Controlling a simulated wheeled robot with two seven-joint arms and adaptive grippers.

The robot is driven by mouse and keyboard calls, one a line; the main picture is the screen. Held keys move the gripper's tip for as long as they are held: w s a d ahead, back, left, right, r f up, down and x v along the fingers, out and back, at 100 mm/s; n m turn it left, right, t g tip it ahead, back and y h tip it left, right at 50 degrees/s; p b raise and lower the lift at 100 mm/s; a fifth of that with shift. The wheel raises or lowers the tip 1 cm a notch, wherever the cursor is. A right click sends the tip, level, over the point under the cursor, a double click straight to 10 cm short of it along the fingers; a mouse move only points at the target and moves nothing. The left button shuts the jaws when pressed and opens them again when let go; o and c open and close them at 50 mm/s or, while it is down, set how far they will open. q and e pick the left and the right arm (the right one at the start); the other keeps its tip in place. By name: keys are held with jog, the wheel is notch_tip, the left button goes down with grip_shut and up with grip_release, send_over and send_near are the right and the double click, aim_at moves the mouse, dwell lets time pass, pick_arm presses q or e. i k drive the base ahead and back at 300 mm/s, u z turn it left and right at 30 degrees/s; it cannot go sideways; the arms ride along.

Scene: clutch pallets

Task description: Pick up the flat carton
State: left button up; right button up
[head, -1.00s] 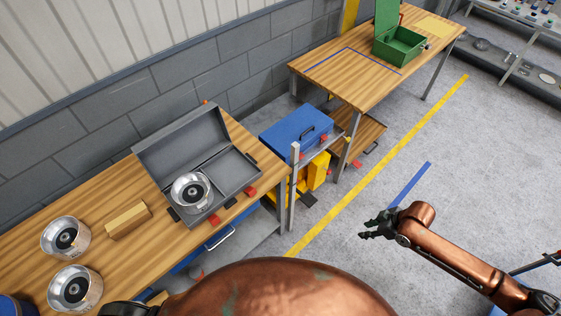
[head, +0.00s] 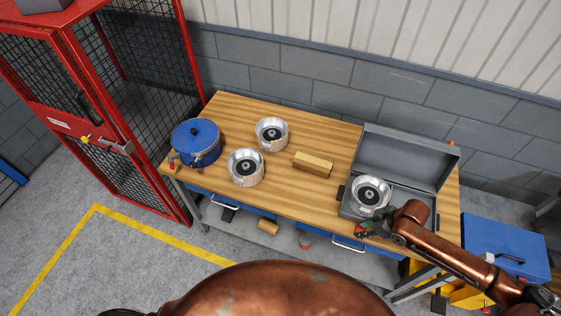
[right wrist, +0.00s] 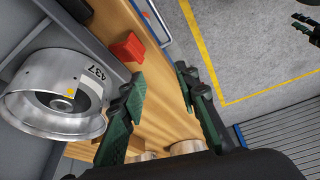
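A flat tan carton (head: 313,164) lies on the wooden workbench (head: 225,108), between two silver clutch drums and the open grey case. My right gripper (head: 368,229) is at the front edge of the case, right of the carton and apart from it. In the right wrist view the right gripper (right wrist: 158,72) has its two green fingers spread with nothing between them. The carton is not clearly seen there. A dark pronged part at that view's top right edge may be my left gripper (right wrist: 304,21), too small to judge.
Silver drums (head: 272,134) and (head: 246,167) and a blue pot (head: 196,142) stand on the bench's left part. The grey case (head: 405,160) holds another drum (head: 370,195). A small tan block (head: 268,227) lies on the lower shelf. A red cage (head: 95,110) stands left.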

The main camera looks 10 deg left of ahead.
aim_at(306, 160)
jog(key=u, duration=0.4)
jog(key=i, duration=1)
